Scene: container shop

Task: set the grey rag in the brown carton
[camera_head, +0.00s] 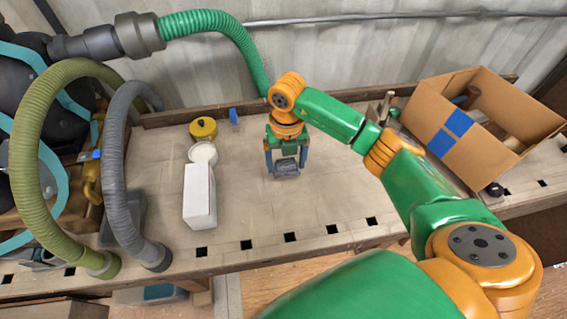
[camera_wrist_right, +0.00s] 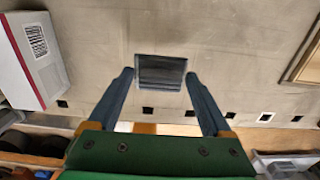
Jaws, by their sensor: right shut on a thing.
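The grey rag (camera_head: 286,168) is a small dark grey folded piece near the middle of the bench. It also shows between the fingertips in the right wrist view (camera_wrist_right: 161,72). My right gripper (camera_head: 285,165) points down over the bench and is shut on the rag, one blue finger on each side. I cannot tell whether the rag touches the bench top. The brown carton (camera_head: 431,110) stands open at the right end of the bench, with blue tape on its near side. Some items show inside it. My left gripper is not in view.
A white box (camera_head: 199,197), a white round tub (camera_head: 203,153), a yellow tin (camera_head: 203,129) and a small blue item (camera_head: 233,116) stand left of the rag. Thick hoses (camera_head: 116,170) hang at the left. A small black object (camera_head: 495,188) lies by the carton. The bench middle is clear.

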